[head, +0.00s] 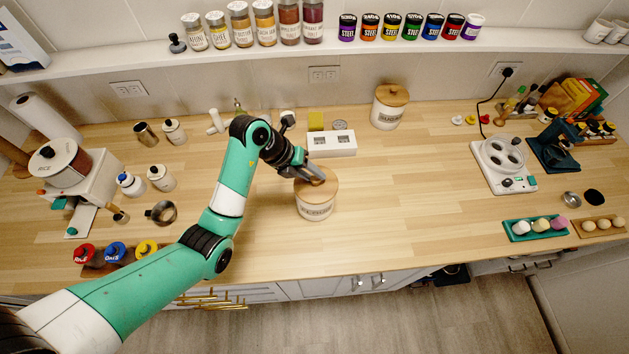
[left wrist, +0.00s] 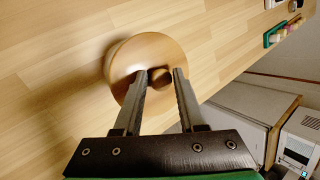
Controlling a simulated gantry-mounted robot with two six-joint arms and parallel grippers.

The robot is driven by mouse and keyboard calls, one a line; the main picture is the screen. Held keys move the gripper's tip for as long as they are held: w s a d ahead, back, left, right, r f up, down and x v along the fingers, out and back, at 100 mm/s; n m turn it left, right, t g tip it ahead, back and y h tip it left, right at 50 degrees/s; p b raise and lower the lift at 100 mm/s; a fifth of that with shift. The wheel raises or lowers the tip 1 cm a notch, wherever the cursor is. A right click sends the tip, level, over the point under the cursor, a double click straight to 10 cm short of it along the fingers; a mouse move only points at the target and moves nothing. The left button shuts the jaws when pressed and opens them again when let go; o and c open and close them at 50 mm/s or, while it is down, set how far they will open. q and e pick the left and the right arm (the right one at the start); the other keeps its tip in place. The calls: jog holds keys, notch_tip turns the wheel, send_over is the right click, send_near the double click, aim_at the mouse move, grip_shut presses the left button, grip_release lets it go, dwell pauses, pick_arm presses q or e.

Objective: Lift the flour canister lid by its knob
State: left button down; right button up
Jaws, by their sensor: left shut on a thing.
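The flour canister (head: 315,209) is a white pot with dark lettering, too small to read surely, standing on the wooden counter in the middle of the head view. Its round wooden lid (head: 324,190) sits on top, with no clear gap visible. In the left wrist view the lid (left wrist: 128,58) hides the canister body. My left gripper (head: 317,179) is above the lid, its fingers on either side of the round wooden knob (left wrist: 160,77) and shut on it. The knob is mostly hidden by the fingers in the head view. My right gripper is not in view.
A similar lidded canister (head: 388,111) stands at the back. A white box with two dark windows (head: 331,149) is just behind the flour canister. A white egg cooker (head: 503,163) stands to the right. The counter right and front of the canister is clear.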

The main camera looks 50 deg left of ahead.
pick_arm(q)
jog(key=shift+d+r, duration=0.1)
jog(key=shift+r, duration=1.35)
jog(key=shift+f, duration=1.1)
jog(key=shift+a, duration=0.2)
